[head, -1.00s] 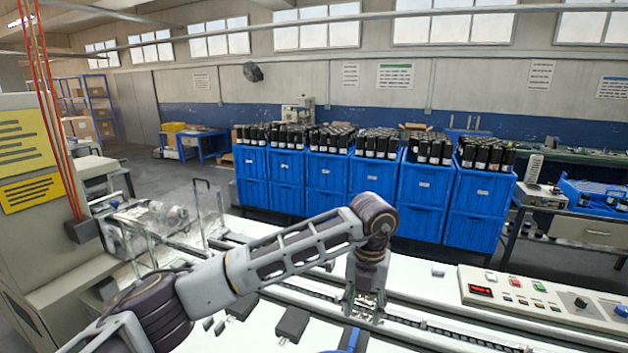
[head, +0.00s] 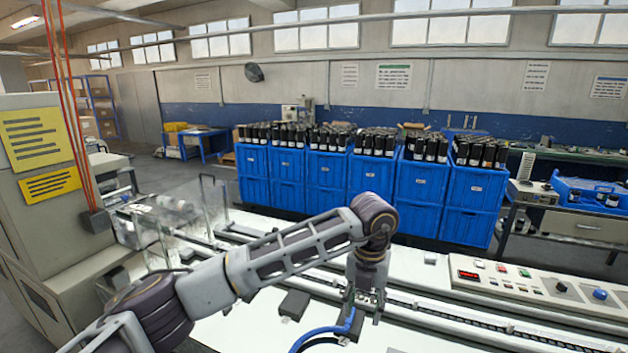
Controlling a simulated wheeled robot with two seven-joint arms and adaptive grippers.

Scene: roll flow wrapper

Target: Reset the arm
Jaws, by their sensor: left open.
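My left arm comes in from the lower left and bends down at the wrist. My left gripper (head: 364,302) points down over the machine's long conveyor track (head: 440,310), with its fingers apart. Nothing shows between the fingers, and I cannot tell whether they touch the track. My right gripper is not in view.
A blue cable (head: 322,333) curves just below the gripper. A dark block (head: 294,304) lies on the white surface to its left. A control panel (head: 535,290) stands at right, a clear guard (head: 185,215) at left. Blue crates (head: 408,180) with black items stand behind.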

